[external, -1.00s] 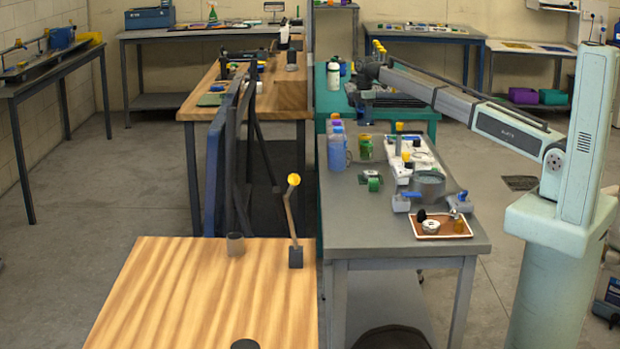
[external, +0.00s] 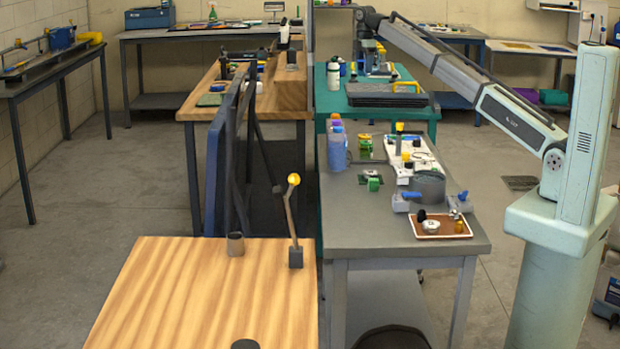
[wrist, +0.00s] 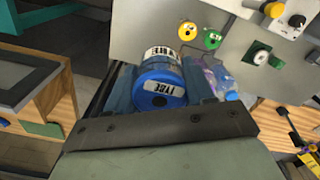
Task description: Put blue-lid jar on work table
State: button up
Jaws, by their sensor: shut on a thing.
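My gripper (wrist: 162,75) is shut on the blue-lid jar (wrist: 160,97), with its blue-grey fingers on both sides of it. The jar's round blue lid faces the wrist camera and carries a white label; a second label shows on its side. In the external view my gripper (external: 374,58) hangs from the raised arm over the far end of the teal table (external: 424,114). The jar is too small there to make out clearly. Several tables are in view, and which one is the work table I cannot tell.
The grey table (external: 390,219) holds a blue bottle (external: 337,151), a white tray (external: 424,157), a dark grey pot (external: 428,184) and a brown tray (external: 441,226). A black tray (external: 386,95) lies on the teal table. The near wooden table (external: 190,290) is mostly clear.

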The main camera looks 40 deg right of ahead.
notch_tip(320, 180, up, 8)
jog(key=shift+w+f, duration=0.1)
jog(key=shift+f, duration=0.1)
jog(key=s+a+n, duration=0.2)
jog(key=a+n, duration=0.3)
jog(key=a, duration=2.2)
jog(key=s+a+n, duration=0.2)
jog(key=a+n, duration=0.2)
jog(key=a, duration=2.3)
jog(key=n, duration=0.9)
send_over(228, 287)
jog(key=shift+s+f, duration=0.1)
jog(key=shift+f, duration=20.95)
